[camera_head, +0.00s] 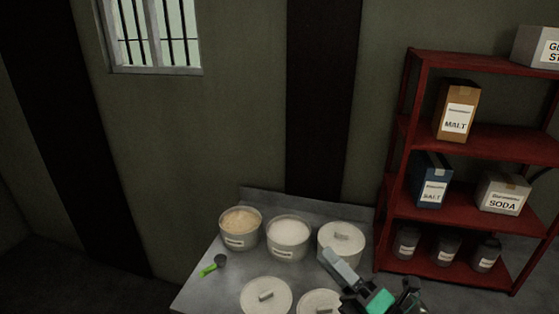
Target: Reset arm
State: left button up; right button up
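My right gripper (376,279) shows at the bottom, right of centre, in the head view. It is in front of the grey table's right part, close to the lidded pots. My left gripper is not in the view.
A grey table (200,291) holds an open pot of tan grains (240,222), an open pot of white powder (289,234), several lidded pots (266,296) and a green-handled scoop (209,269). A red shelf (470,137) with boxes and jars stands at right.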

jog(key=w+d+f+m+t+h, duration=0.25)
jog(key=d+f+m+h, duration=0.75)
jog(key=m+h, duration=0.7)
jog(key=s+d+f+m+g+h, duration=0.1)
jog(key=s+d+f+m+g, duration=0.45)
jog(key=f+m, duration=0.35)
jog(key=s+a+f+m+g+y, duration=0.1)
jog(key=s+f+m+g, duration=0.1)
jog(key=s+f+g, duration=0.45)
jog(key=s+a+f+m+g+y, duration=0.1)
jog(key=s+f+g, duration=0.25)
jog(key=s, duration=0.55)
notch_tip(320, 180, down, 32)
jog(key=s+r+g, duration=0.1)
jog(key=s+d+f+g, duration=0.1)
jog(key=s+d+f, duration=0.2)
jog(key=s+f, duration=1.6)
jog(key=shift+s+d+f+h, duration=0.2)
jog(key=shift+f+h, duration=0.1)
jog(key=shift+f, duration=0.3)
